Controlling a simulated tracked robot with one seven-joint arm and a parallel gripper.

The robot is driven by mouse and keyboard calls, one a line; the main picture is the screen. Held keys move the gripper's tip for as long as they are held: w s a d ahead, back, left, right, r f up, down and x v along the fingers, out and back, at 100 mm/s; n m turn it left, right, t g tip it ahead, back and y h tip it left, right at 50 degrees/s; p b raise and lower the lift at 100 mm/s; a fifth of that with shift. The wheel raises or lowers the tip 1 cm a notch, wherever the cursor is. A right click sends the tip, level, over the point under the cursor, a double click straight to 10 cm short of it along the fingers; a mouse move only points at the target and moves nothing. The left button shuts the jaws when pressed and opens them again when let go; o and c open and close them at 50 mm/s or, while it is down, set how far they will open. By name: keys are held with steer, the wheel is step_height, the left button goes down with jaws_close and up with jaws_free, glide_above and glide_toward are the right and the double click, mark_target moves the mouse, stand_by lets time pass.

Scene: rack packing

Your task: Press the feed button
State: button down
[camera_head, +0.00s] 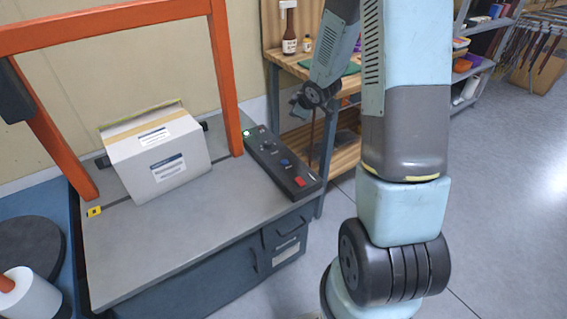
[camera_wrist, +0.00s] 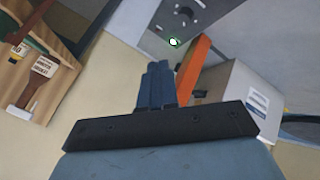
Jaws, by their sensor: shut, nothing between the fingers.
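A dark control panel (camera_head: 270,150) lies along the right side of the grey machine top. It carries a lit green button (camera_head: 247,133) at the far end, a blue button (camera_head: 284,162) and a red button (camera_head: 299,181) at the near end. The labels are too small to read, so I cannot tell which is the feed button. In the wrist view my gripper (camera_wrist: 157,66) is shut and empty. The green light (camera_wrist: 174,42) shows just beyond its fingertips, apart from them, with part of the grey panel area above.
A taped carton (camera_head: 158,155) stands left of the panel, by an orange frame (camera_head: 224,75) that rises over the machine top. A wooden workbench (camera_head: 345,82) with bottles is behind my arm. A white roll (camera_head: 35,295) is at lower left. The floor at right is clear.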

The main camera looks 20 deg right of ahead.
mark_target(286, 163)
step_height(286, 163, down, 11)
steer(key=a+n+y, duration=0.3)
steer(key=shift+w, duration=0.35)
steer(key=shift+d+f, duration=0.1)
steer(key=shift+f, duration=4.2)
steer(key=shift+f, duration=0.75)
steer(key=shift+r, duration=3.35)
